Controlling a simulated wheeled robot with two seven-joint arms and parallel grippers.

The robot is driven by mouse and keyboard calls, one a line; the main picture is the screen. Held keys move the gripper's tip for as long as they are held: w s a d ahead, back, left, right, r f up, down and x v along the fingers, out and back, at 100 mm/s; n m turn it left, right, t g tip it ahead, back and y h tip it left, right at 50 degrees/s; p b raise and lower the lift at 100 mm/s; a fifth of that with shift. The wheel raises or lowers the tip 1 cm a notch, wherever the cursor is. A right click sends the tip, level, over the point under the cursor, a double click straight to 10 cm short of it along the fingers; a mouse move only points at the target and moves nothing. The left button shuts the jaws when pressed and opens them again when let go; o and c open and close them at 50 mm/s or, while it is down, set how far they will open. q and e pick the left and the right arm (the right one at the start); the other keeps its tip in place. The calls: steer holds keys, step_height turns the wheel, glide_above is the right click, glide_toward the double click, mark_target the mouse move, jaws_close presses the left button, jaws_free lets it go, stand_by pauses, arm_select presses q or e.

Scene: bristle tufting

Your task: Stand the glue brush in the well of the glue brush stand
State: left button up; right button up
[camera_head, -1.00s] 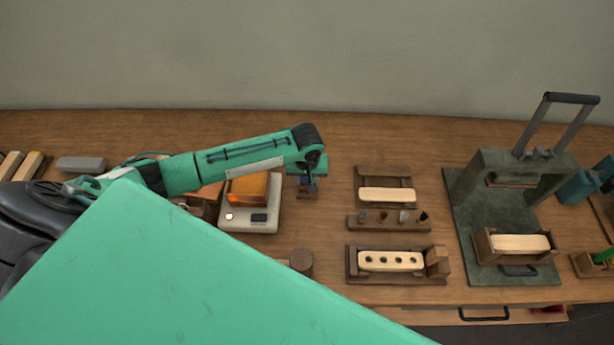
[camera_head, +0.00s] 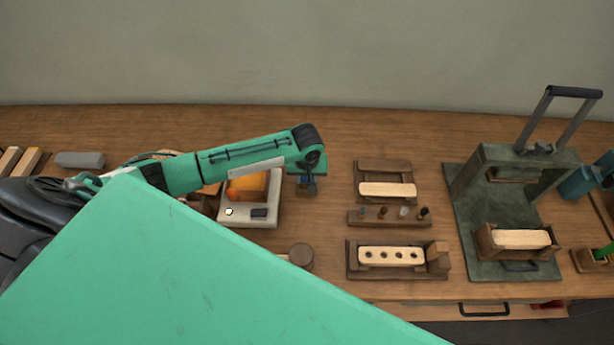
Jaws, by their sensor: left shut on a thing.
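My left gripper (camera_head: 307,187) points down from the wrist, behind the middle of the table and just right of the white glue heater. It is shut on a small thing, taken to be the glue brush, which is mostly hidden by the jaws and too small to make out. My right gripper is not in view.
The white heater (camera_head: 248,217) with an orange block stands left of the gripper. A round brown block (camera_head: 301,255) is in front. Wooden holders with brush blocks (camera_head: 388,190) and a green press (camera_head: 500,265) stand to the right. My large teal arm link covers the lower left.

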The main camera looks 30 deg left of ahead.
arm_select(q)
steer(key=shift+f, duration=0.3)
stand_by(0.4)
steer(key=o, duration=1.3)
steer(key=shift+o, duration=0.2)
steer(key=shift+r, duration=0.1)
steer(key=shift+r+p, duration=3.45)
steer(key=shift+p, duration=0.85)
steer(key=shift+f, duration=0.1)
